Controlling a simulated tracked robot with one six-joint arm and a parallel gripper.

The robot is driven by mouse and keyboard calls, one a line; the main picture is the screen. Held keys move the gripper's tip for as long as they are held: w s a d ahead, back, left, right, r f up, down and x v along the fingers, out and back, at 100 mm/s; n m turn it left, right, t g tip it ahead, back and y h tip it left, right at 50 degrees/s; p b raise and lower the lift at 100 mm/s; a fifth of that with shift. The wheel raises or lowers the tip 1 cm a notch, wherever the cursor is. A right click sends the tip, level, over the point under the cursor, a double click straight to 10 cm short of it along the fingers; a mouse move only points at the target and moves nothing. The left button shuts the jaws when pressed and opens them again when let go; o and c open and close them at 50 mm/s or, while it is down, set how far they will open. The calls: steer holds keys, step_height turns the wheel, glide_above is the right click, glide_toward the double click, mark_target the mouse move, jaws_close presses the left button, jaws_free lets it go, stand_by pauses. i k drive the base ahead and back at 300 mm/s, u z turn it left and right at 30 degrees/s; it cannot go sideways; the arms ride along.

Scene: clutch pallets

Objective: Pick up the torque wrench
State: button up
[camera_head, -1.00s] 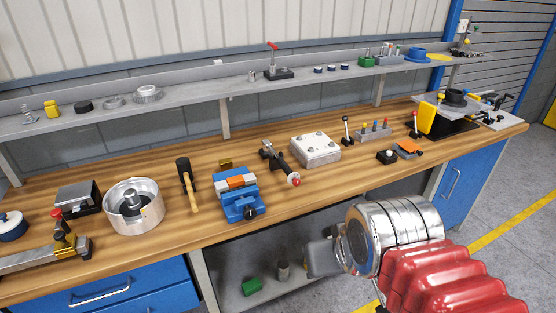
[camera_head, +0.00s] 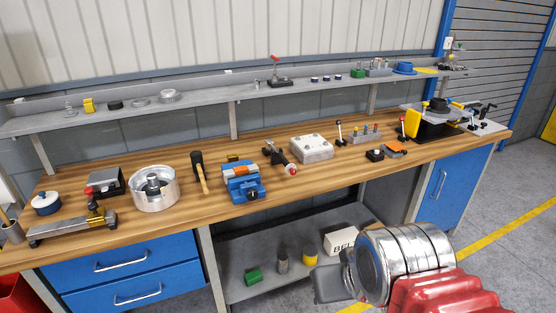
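I cannot pick out the torque wrench for certain. A dark and silver tool with a red tip (camera_head: 280,158) lies on the wooden bench (camera_head: 225,212), right of the blue vise (camera_head: 241,184); it is too small to name surely. My gripper (camera_head: 328,284) is at the lower right, in front of the bench and apart from everything on it. It shows as a grey block on my silver and red arm. Its fingertips cannot be made out, and I see nothing held.
A mallet (camera_head: 200,172), a silver drum (camera_head: 154,190) and a long metal fixture (camera_head: 72,226) stand on the left of the bench. A silver block (camera_head: 311,149) is right of centre. A white box (camera_head: 342,240) sits on the lower shelf. The bench's front strip is mostly clear.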

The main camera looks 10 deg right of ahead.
mark_target(269, 144)
steer(key=k, duration=0.7)
steer(key=z, duration=0.15)
steer(key=i, duration=1.55)
steer(key=u, duration=0.65)
steer(key=i, duration=0.8)
steer(key=u, duration=0.55)
